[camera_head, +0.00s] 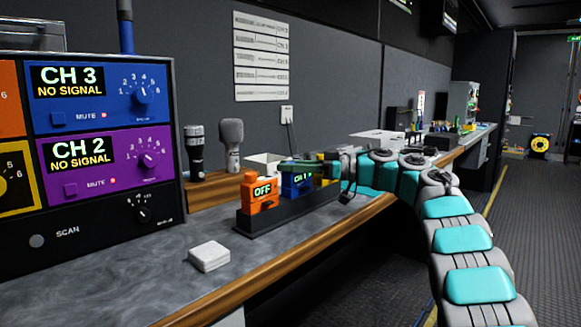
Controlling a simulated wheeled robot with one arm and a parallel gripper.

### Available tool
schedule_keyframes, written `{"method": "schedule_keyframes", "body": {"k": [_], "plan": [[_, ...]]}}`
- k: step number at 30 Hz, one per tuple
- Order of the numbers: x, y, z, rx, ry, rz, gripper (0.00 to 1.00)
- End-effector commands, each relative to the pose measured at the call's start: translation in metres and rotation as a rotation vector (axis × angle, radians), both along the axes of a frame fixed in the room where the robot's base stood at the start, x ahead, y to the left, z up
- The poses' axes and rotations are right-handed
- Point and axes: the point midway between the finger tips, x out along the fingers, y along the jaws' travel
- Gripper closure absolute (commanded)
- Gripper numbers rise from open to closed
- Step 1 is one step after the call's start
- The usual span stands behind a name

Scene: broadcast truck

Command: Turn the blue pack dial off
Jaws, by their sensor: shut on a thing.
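The blue pack (296,186) stands in a black tray (285,212) on the counter, next to an orange pack (258,194) that reads OFF. The blue pack's small screen is lit with text that I read only in part, perhaps "CH 1". My gripper (297,166) reaches in from the right and is shut at the top of the blue pack, on its dial. The fingers hide the dial, so its setting does not show. A yellow pack (325,173) is partly hidden behind my gripper.
A receiver rack (90,215) with blue and purple channel panels stands at the left. Two microphones (230,145) stand behind the packs. A white block (209,257) lies on the counter in front. The aisle floor (535,215) at the right is mostly clear.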

Motion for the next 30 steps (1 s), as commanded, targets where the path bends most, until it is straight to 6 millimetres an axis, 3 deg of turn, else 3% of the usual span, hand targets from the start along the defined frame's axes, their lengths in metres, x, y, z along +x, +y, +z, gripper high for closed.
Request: {"method": "schedule_keyframes", "body": {"k": [17,18,26,30], "plan": [[0.0003,-0.0001,0.0005,0.001,0.0,0.012,1.0],[0.0003,-0.0001,0.0005,0.001,0.0,0.012,0.67],[0.0004,0.0,0.0002,0.001,0.001,0.012,0.38],[0.0004,0.0,0.0001,0.001,0.001,0.012,0.37]]}}
